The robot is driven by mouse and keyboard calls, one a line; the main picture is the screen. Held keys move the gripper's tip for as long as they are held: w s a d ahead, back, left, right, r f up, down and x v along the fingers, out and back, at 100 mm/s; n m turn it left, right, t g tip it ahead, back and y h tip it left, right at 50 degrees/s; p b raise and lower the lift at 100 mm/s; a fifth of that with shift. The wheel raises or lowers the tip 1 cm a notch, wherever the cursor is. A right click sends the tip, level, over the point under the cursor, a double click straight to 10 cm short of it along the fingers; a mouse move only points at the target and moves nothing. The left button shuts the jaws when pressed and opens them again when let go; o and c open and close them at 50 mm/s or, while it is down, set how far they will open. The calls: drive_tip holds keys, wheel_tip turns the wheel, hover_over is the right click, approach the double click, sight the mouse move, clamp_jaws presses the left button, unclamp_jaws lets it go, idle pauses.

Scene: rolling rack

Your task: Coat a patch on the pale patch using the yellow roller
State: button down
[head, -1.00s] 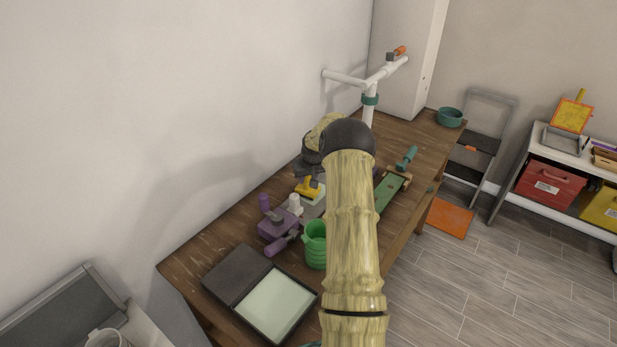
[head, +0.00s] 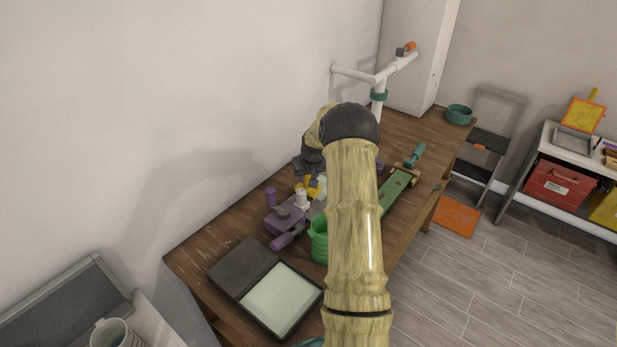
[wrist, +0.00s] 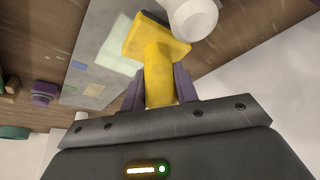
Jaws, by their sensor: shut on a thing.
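The yellow roller (wrist: 160,62) is between the purple fingers of my gripper (wrist: 160,88), which is shut on its handle in the wrist view. Its flat, wide yellow head points away from the gripper. In the head view the roller (head: 313,188) shows as a small yellow shape below my dark gripper (head: 306,171). The pale patch (wrist: 118,46) is a light greenish area on a grey speckled board (wrist: 88,72), beside the roller head and partly covered by it. I cannot tell whether the roller touches the board. My arm hides part of this area in the head view.
A white bottle (head: 301,198) stands close to the roller; its rounded top (wrist: 194,18) also shows in the wrist view. A purple tool (head: 285,217), a green cup (head: 319,240) and an open tray (head: 281,298) lie nearer. A green board (head: 396,190) lies to the right.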

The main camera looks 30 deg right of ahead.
drive_tip(key=shift+r+p, duration=1.35)
drive_tip(key=shift+r, duration=1.35)
drive_tip(key=shift+r+p, duration=0.9)
drive_tip(key=shift+r, duration=0.6)
drive_tip(key=shift+w+r, duration=0.1)
